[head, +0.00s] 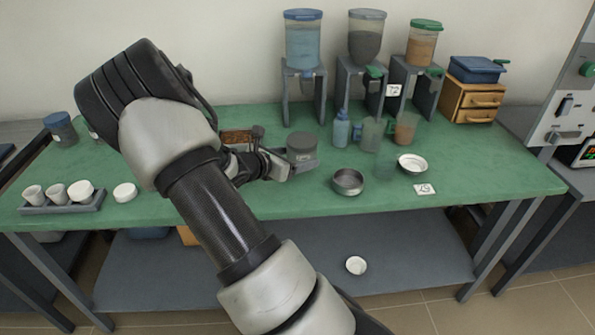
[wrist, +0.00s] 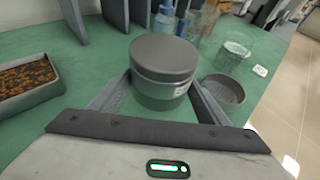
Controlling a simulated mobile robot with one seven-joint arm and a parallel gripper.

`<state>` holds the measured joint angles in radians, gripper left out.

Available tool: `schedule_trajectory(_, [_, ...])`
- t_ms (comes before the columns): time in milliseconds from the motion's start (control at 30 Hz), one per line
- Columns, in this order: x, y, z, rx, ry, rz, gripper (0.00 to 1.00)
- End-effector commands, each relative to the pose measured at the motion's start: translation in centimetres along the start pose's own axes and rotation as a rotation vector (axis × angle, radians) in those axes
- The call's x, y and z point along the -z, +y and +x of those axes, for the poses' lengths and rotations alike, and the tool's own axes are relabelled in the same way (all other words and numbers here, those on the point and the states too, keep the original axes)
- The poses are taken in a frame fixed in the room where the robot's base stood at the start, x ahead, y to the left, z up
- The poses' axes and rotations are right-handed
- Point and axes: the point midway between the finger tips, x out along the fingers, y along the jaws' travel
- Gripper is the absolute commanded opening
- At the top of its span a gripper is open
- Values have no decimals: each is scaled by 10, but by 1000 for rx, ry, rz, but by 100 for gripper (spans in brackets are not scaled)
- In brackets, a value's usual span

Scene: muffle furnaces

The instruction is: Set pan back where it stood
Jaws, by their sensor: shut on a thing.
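My gripper (head: 298,168) is shut on a round jar with a dark grey lid (head: 301,146). In the wrist view the jar (wrist: 164,65) stands upright between the two fingers (wrist: 160,92). I cannot tell whether its base touches the green bench. A shallow round metal pan (head: 348,181) sits on the bench to the right of the gripper, apart from it. The pan also shows in the wrist view (wrist: 224,90), right of the jar, and looks empty. A small white dish (head: 412,162) sits farther right, behind a white label card (head: 425,189).
Behind the jar stand a blue bottle (head: 341,129), clear beakers and several hoppers on grey stands (head: 303,95). A tray of brown grains (wrist: 28,80) lies left of the gripper. A rack of white cups (head: 62,203) is at far left. Another white dish (head: 356,265) is on the lower shelf.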

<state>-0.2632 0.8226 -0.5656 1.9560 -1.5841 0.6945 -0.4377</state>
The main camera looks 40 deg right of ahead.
Motion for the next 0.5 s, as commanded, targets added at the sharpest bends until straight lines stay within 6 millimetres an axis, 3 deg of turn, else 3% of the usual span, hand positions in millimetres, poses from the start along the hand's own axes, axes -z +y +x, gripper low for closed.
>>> schedule_trajectory(300, [34,0,15,0,-2,-2,34])
schedule_trajectory(500, [34,0,15,-1,-2,1,34])
